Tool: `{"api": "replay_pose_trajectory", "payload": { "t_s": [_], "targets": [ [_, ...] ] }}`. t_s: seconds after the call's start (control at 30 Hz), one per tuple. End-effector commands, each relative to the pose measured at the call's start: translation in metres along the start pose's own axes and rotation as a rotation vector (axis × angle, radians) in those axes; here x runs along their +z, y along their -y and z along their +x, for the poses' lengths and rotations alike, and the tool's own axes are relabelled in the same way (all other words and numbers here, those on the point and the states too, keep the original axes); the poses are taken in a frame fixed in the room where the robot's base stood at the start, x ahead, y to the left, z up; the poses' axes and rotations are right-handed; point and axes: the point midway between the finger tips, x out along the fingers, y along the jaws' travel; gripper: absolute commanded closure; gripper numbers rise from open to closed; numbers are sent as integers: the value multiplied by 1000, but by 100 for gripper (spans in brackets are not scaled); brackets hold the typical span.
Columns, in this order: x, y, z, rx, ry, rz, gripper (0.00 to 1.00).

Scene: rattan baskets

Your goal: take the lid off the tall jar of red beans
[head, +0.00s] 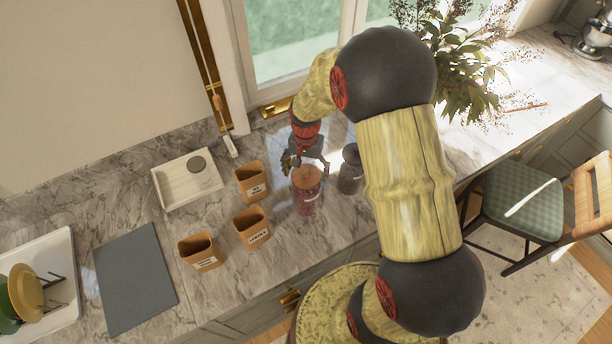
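The tall jar of red beans (305,203) stands upright on the marble counter, in the middle of the head view. Its brownish-orange round lid (307,177) is on top of the jar. My gripper (305,169) is at the lid, its fingers spread to the left and right near the lid's far edge. It looks open, and I cannot tell whether a finger touches the lid.
A dark jar (350,172) stands close to the right, beside my arm. Three labelled tan containers (251,181) (251,228) (199,252) stand to the left. A white tray (186,180) and a grey mat (135,279) lie farther left. A leafy plant (455,75) is behind my arm.

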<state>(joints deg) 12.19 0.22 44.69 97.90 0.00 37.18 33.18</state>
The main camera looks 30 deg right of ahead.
Motion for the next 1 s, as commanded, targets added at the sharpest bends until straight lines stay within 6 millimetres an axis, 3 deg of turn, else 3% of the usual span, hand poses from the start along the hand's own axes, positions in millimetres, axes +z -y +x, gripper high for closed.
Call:
{"api": "replay_pose_trajectory", "payload": {
  "t_s": [0.6,1.0],
  "targets": [
    [0,0,0,0,0,0,54],
    [-1,0,-9,-1,-2,0,54]
  ]
}}
